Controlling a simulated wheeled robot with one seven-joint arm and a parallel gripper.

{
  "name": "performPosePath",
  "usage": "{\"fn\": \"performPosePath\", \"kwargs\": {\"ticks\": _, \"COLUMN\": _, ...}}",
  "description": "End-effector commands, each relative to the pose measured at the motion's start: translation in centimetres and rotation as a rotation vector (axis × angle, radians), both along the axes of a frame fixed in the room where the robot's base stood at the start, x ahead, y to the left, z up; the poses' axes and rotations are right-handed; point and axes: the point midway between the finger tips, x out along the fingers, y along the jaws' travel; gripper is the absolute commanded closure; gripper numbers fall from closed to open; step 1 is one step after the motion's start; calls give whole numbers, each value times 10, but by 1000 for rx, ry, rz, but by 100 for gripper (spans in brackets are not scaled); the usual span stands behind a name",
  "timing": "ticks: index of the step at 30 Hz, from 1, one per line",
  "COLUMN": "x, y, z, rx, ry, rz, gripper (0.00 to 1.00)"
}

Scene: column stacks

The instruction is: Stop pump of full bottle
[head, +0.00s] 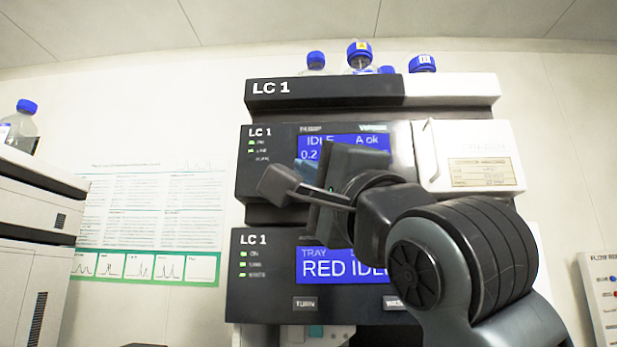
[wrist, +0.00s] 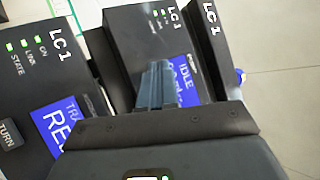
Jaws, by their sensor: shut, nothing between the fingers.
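The LC 1 stack stands in front of me in the head view. Its middle module (head: 270,200) has a blue display (head: 372,141) reading IDLE, A ok and 0.2; its lower part is hidden by my gripper. Bottles with blue caps stand on top, one cap (head: 359,55) bearing a yellow label; their fill levels are mostly hidden. My gripper (head: 306,168) is in front of the middle module, near the display's left side. In the wrist view its fingers (wrist: 157,78) are together, empty, overlapping the panel beside the IDLE display (wrist: 188,88). I cannot tell whether they touch it.
The lower module has a blue display (head: 325,265) reading TRAY and RED IDLE, with a TURN button (head: 306,304) beneath. A white box unit (head: 30,205) with a bottle (head: 22,128) on it stands at left. A control panel (head: 603,300) is at the right edge.

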Motion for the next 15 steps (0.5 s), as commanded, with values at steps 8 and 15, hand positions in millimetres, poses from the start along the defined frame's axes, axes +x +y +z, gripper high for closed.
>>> {"fn": "performPosePath", "kwargs": {"ticks": 8, "x": -23, "y": 1, "z": 1, "rx": 0, "ry": -2, "rz": 1, "gripper": 100}}
{"fn": "performPosePath", "kwargs": {"ticks": 15, "x": -44, "y": 2, "z": 1, "rx": 1, "ry": 0, "rz": 2, "gripper": 100}}
